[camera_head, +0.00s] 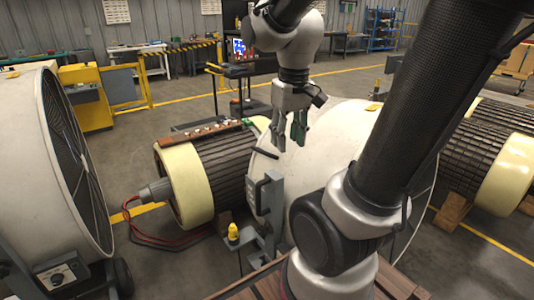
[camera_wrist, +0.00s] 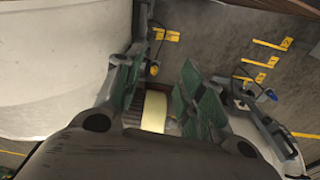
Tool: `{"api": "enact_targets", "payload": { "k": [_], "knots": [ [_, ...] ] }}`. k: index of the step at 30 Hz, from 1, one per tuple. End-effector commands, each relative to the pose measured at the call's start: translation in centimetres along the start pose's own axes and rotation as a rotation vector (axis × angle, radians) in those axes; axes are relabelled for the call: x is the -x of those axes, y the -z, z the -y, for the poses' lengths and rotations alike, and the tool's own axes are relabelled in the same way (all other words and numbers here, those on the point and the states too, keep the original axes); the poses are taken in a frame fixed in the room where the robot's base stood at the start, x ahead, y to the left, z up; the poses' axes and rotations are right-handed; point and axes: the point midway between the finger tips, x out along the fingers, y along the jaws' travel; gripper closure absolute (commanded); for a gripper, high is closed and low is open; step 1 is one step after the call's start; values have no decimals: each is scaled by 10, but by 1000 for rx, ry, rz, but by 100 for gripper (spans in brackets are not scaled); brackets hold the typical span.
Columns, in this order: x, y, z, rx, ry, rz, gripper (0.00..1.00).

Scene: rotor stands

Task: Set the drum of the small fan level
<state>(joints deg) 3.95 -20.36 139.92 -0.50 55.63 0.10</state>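A white fan drum (camera_head: 340,120) stands in the middle of the head view, partly hidden behind my arm; it appears to be the small fan. A grey bracket (camera_head: 272,205) with a dark handle stands at its left side, and a yellow knob (camera_head: 233,231) is low beside it. I cannot tell how far the drum is tilted. My gripper (camera_head: 290,138) points down in front of the drum's upper left part, its fingers apart and empty. In the wrist view a white curved surface (camera_wrist: 60,50), likely the drum, fills the upper left, beside my open fingers (camera_wrist: 163,85).
A larger white fan (camera_head: 30,170) with a dark grille and control box stands at the left. A ribbed rotor with cream end rings (camera_head: 185,185) lies behind the bracket, with red cables on the floor. Another rotor (camera_head: 505,165) rests on wooden blocks at the right.

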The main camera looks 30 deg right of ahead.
Motion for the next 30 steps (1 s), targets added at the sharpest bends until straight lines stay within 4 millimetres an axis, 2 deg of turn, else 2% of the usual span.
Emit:
{"api": "enact_targets", "payload": {
  "k": [1,5,8,11,18,21,24,26,27,30],
  "knots": [
    [-10,18,-4,-8,-5,44,61],
    [-36,70,-19,-15,-23,123,61],
    [-64,112,-32,-14,-36,171,61],
    [-100,155,-46,-8,-50,208,61],
    [-206,253,-87,33,-88,247,61],
    [-240,290,-102,58,-107,228,61],
    [-253,332,-112,93,-133,171,61],
    [-241,356,-118,109,-151,120,61],
    [-234,366,-120,116,-159,98,61],
    [-232,377,-123,138,-171,71,61]
  ]
}}
